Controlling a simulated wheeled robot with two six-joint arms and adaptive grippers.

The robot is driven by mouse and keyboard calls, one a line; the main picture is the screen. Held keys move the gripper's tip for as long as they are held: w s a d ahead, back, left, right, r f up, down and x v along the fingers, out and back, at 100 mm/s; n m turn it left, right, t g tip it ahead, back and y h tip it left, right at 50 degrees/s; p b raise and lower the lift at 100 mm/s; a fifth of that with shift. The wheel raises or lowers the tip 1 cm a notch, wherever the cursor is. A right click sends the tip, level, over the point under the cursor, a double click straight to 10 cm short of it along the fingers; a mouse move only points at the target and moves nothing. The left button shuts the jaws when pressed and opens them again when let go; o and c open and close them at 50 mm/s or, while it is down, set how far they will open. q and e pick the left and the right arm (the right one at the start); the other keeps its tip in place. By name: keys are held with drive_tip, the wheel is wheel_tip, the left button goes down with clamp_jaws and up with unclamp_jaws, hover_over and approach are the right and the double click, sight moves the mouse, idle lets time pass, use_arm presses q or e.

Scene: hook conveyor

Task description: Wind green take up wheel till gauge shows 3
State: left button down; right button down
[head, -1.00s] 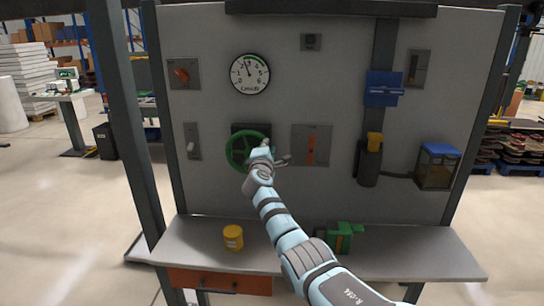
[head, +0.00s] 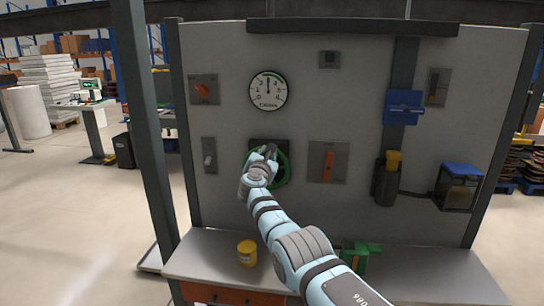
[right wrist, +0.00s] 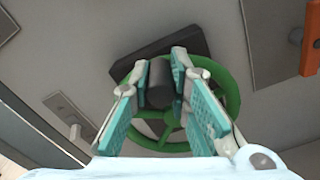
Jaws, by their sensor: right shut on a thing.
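The green take up wheel (head: 286,168) is mounted on the grey panel, left of centre, and my right arm hides part of it. In the right wrist view, its green rim (right wrist: 232,92) and dark crank knob (right wrist: 160,84) show. My right gripper (head: 264,157) is at the wheel's upper left. In the right wrist view, its teal-padded fingers (right wrist: 168,88) are shut on the dark knob, one on each side. The round white gauge (head: 268,91) is above the wheel. Its needle points nearly straight up, about at the 3. My left gripper is out of view.
Around the wheel are a red rotary switch (head: 204,90), a light toggle plate (head: 209,156) and an orange lever (head: 328,165). A blue bracket (head: 404,106) is at the right. A yellow can (head: 247,253) and a green item (head: 358,256) stand on the bench (head: 425,276).

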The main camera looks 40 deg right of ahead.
drive_tip(key=shift+w+a+n, duration=0.4)
drive_tip(key=shift+n, duration=0.4)
drive_tip(key=shift+f, duration=0.1)
drive_tip(key=c, duration=1.5)
unclamp_jaws()
drive_tip(key=v, duration=0.7)
drive_tip(key=shift+s+a, duration=0.2)
drive_tip(key=shift+a, duration=0.05)
drive_tip(key=shift+d, duration=0.1)
